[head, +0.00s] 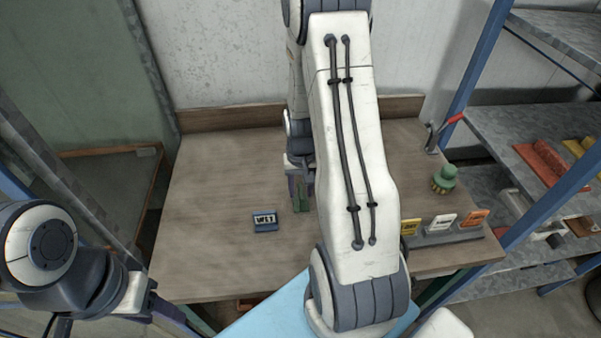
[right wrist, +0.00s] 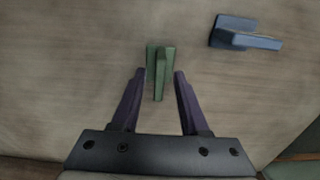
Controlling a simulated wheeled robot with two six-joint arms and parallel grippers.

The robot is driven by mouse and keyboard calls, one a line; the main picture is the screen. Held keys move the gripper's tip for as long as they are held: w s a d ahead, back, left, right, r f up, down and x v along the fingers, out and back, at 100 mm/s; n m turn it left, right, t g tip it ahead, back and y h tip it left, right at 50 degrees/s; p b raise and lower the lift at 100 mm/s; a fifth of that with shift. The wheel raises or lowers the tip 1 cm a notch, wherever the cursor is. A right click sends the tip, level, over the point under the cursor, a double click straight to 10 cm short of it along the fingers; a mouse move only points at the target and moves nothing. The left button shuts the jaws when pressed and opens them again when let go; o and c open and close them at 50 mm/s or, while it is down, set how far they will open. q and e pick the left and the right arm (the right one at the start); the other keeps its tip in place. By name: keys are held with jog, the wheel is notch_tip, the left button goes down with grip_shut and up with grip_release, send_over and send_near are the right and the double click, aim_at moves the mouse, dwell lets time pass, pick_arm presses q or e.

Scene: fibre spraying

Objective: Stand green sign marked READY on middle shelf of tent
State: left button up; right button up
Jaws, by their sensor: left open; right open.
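The green sign (head: 302,197) stands on the wooden table, partly hidden by my right arm; its lettering cannot be read. In the right wrist view the green sign (right wrist: 160,70) shows from above, with its near part between the spread fingertips of my right gripper (right wrist: 159,74). That gripper is open, and no contact shows. In the head view my right gripper (head: 301,182) is largely behind the arm. My left gripper (head: 185,318) is open and empty at the lower left, partly cut off. A framed enclosure with a greenish panel (head: 75,80) stands at left; I cannot tell whether it is the tent.
A blue sign marked WET (head: 264,221) stands left of the green one. A holder with yellow (head: 410,227), white (head: 441,222) and orange (head: 474,218) cards and a green knobbed object (head: 444,179) are at the table's right. A blue-post rack (head: 500,130) stands beyond. The table's left is clear.

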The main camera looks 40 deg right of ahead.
aim_at(301, 192)
notch_tip(301, 192, up, 10)
jog(key=s+a+r+n, duration=0.2)
jog(key=s+a+n, duration=0.1)
jog(key=a, duration=0.5)
jog(key=s+a+r+n, duration=0.2)
jog(key=s+a+n, duration=0.2)
jog(key=a, duration=0.5)
jog(key=s+a+r+n, duration=0.2)
jog(key=s+a+n, duration=0.1)
jog(key=a, duration=0.5)
jog(key=shift+s+a+n+y+b, duration=0.15)
jog(key=shift+a+n+y+b, duration=0.15)
jog(key=shift+a+y+b, duration=0.15)
jog(key=shift+o, duration=0.5)
jog(key=s+a+n, duration=0.2)
jog(key=s, duration=0.3)
jog(key=shift+s+a+r+n, duration=0.35)
jog(key=shift+n, duration=0.05)
jog(key=shift+s, duration=0.25)
